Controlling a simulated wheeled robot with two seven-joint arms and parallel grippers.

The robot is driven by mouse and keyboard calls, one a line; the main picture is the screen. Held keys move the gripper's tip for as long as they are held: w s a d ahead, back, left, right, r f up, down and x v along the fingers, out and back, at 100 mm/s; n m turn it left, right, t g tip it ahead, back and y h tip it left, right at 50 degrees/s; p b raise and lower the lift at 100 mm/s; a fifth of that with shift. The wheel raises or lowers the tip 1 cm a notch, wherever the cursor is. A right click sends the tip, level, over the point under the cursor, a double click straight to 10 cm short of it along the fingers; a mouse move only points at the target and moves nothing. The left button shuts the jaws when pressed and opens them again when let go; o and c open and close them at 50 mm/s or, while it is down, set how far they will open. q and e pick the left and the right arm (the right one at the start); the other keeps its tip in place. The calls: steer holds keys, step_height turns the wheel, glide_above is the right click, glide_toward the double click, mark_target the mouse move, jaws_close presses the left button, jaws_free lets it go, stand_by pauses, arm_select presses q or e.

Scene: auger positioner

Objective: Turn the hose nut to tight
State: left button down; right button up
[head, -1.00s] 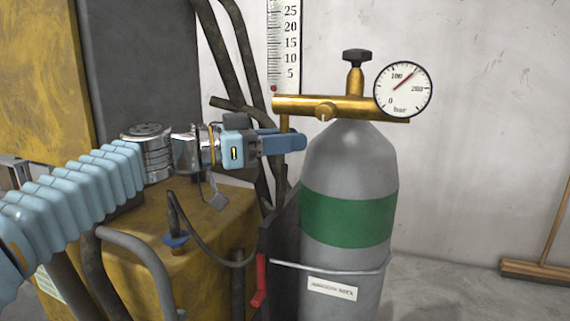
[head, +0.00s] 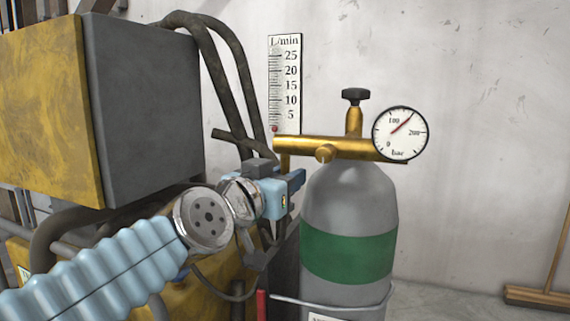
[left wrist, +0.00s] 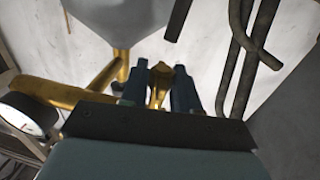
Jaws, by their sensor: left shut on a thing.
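The brass hose nut (left wrist: 159,78) shows in the left wrist view between the two dark blue fingers of my left gripper (left wrist: 156,88), which is shut on it. In the head view my left gripper (head: 291,184) is at the lower end of the short brass pipe that drops from the left end of the brass manifold (head: 345,148). The fingers hide the nut there. My right gripper is in neither view.
The grey cylinder (head: 347,205) with a green band (head: 347,257) stands just right of my gripper. A pressure gauge (head: 400,134) sits at the manifold's right end. Dark hoses (head: 240,75) and a yellow-grey cabinet (head: 148,110) crowd the left. A flow scale (head: 285,85) hangs behind.

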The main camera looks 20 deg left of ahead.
arm_select(q)
steer(key=shift+y, duration=0.3)
steer(key=c, duration=1)
jaws_free()
steer(key=s, duration=0.9)
steer(key=s+b, duration=0.1)
steer(key=s, duration=0.3)
steer(key=shift+s+a, duration=0.35)
